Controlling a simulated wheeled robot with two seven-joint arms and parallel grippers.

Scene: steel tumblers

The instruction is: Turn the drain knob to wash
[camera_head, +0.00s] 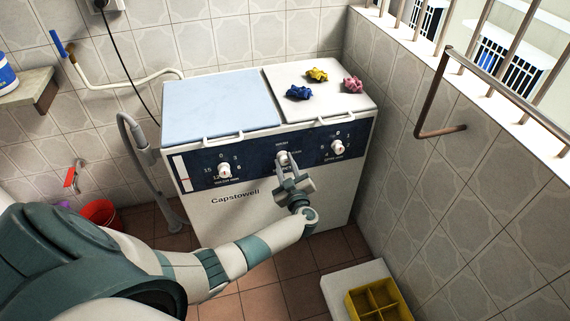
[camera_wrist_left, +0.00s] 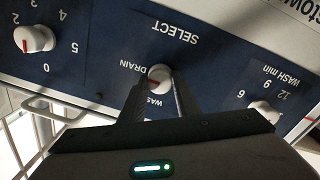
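The drain knob (camera_head: 283,158) is the white middle knob on the dark blue panel of the washing machine (camera_head: 282,190). In the left wrist view the drain knob (camera_wrist_left: 159,76) lies between the fingertips, under the label SELECT, with DRAIN and WASH printed beside it upside down. Part of it is hidden by the fingers, and its pointer direction is unclear. My left gripper (camera_head: 287,164) is at the knob, its fingers apart on either side; it also shows in the left wrist view (camera_wrist_left: 158,84). Whether they press on the knob I cannot tell. My right gripper is out of view.
Two more knobs flank it: the wash timer (camera_head: 224,170) and the right timer (camera_head: 337,147). Coloured cloths (camera_head: 317,75) lie on the right lid. A grey drain hose (camera_head: 142,160) hangs at the left. A yellow crate (camera_head: 377,302) stands at the lower right.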

